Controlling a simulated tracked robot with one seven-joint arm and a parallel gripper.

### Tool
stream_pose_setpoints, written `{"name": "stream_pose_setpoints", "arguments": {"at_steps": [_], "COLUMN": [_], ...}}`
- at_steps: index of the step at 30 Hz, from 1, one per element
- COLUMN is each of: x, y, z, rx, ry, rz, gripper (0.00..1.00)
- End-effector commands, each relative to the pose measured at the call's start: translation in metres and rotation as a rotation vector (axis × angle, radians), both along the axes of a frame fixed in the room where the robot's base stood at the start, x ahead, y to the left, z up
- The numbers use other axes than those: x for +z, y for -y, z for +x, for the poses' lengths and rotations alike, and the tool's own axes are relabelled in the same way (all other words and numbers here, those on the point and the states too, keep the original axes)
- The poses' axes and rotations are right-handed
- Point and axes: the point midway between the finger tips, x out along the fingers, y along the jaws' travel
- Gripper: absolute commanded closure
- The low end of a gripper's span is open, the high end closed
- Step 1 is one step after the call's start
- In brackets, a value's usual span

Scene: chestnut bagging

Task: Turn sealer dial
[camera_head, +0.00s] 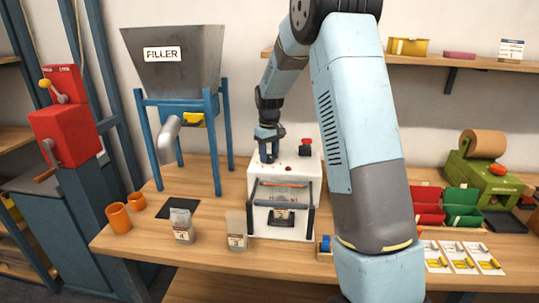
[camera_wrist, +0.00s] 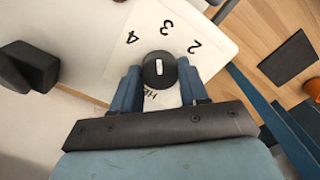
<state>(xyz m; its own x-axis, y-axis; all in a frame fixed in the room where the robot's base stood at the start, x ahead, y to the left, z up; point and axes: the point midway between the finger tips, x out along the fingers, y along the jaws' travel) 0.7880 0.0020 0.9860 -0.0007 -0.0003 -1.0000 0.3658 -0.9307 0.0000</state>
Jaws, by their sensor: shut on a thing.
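The sealer (camera_head: 284,215) is a white box-shaped machine on the workbench, with a dark opening at its front. In the wrist view its white top (camera_wrist: 215,48) carries the numbers 2, 3 and 4 and part of some lettering. The dial (camera_wrist: 159,70) is a round black knob with a white mark, sitting between the blue fingers. My gripper (camera_wrist: 159,85) is shut on the dial. In the head view my gripper (camera_head: 268,152) reaches down onto the sealer's left top, and the dial is hidden there.
A red button (camera_head: 288,168) is on the sealer's top. Two bags (camera_head: 182,226) (camera_head: 236,232) stand on the bench left of it. The filler hopper (camera_head: 175,62) on blue legs stands further left. Red and green bins (camera_head: 462,209) are at the right. A shelf crosses the back wall.

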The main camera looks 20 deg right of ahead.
Motion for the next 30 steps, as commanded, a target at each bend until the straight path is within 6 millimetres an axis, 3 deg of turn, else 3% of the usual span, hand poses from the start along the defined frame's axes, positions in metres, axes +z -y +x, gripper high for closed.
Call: {"name": "stream_pose_setpoints", "arguments": {"at_steps": [30], "x": [0.0006], "y": [-0.0004], "z": [0.0004], "rx": [-0.907], "ry": [0.002], "rz": [0.0], "gripper": [0.87]}}
